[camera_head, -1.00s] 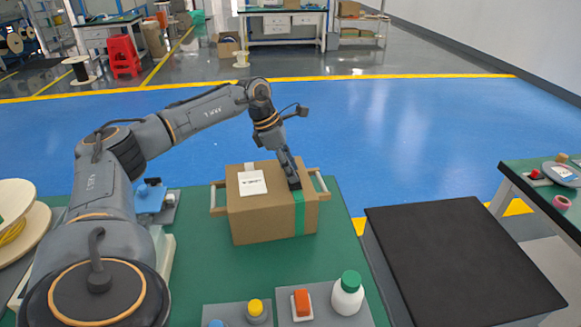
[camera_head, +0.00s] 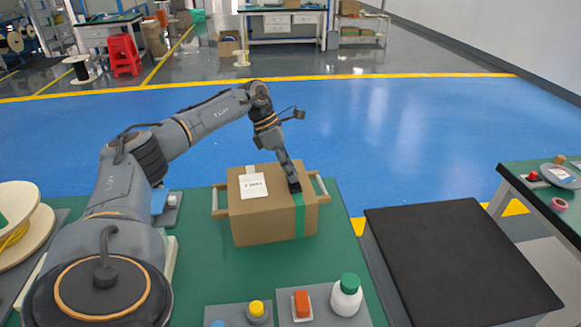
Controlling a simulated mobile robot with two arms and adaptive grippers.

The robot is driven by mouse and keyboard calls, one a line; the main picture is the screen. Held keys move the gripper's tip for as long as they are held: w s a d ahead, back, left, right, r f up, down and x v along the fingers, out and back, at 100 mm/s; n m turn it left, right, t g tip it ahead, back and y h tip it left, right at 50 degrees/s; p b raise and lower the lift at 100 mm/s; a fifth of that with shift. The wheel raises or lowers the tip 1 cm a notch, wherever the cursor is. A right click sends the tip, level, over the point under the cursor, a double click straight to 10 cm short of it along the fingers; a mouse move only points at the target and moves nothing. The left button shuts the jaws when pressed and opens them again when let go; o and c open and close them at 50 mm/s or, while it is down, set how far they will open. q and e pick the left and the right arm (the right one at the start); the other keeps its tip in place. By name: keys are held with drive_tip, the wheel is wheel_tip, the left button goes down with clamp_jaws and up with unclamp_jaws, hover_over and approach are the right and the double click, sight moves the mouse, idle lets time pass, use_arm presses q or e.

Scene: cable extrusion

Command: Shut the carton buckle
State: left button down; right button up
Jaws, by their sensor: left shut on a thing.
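A brown carton (camera_head: 262,223) stands closed on the green table, with a white label (camera_head: 253,186) on its top and a green band (camera_head: 300,220) down its right part. My left gripper (camera_head: 295,187) reaches down onto the carton top at the green band. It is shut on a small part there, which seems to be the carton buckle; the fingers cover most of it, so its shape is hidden. My right gripper is out of view.
Wooden bars (camera_head: 319,186) stick out at the carton's sides. A white bottle with a green cap (camera_head: 346,297), a red block (camera_head: 302,304) and a yellow-capped item (camera_head: 256,309) stand at the front. A black-topped surface (camera_head: 455,255) is at the right, a cable spool (camera_head: 18,225) at the left.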

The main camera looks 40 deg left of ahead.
use_arm(q)
drive_tip(key=shift+f, duration=0.1)
idle(0.3)
drive_tip(key=c, duration=1.3)
unclamp_jaws()
drive_tip(key=v, duration=1.2)
drive_tip(key=shift+w+a, duration=0.15)
drive_tip(key=shift+a, duration=0.1)
drive_tip(key=shift+f, duration=0.1)
